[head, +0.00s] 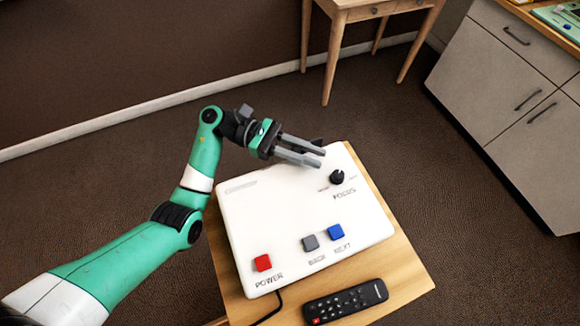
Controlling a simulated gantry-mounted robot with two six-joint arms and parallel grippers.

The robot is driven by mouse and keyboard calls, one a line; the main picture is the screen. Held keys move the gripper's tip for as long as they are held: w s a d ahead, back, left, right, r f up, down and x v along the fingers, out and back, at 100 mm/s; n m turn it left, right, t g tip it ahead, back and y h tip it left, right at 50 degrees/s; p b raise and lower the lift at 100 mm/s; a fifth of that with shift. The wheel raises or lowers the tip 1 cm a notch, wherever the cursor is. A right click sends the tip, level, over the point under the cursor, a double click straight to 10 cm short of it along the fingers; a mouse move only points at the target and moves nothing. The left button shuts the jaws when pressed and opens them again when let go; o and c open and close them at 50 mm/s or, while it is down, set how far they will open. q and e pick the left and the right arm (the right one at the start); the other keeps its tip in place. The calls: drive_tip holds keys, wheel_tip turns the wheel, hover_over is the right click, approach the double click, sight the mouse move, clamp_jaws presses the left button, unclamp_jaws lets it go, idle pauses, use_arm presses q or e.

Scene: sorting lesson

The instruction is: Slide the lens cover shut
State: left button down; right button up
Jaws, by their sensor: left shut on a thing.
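A white projector (285,215) lies on a small wooden table, with its far edge towards the top of the view. My left gripper (321,157) reaches over this far edge from the left, its two grey fingers close together. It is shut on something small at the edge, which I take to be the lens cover. A small dark part (317,143) shows just beyond the fingers; I cannot tell if it is the cover or the lens. The front of the projector is hidden, so how far the cover stands open cannot be seen. My right gripper is not in view.
The projector's top has a black focus knob (337,177) close to my fingers, and red (263,262), grey (310,242) and blue (336,231) buttons. A black remote (345,302) lies on the wooden table (408,275). Grey cabinets (500,90) stand at the right.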

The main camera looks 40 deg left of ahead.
use_arm(q)
drive_tip(key=c, duration=0.8)
unclamp_jaws()
drive_tip(key=shift+w+d, duration=0.1)
drive_tip(key=shift+w, duration=0.1)
drive_tip(key=shift+o, duration=0.2)
drive_tip(key=v, duration=1.1)
drive_tip(key=shift+s+a+p, duration=0.15)
drive_tip(key=shift+a+p, duration=0.15)
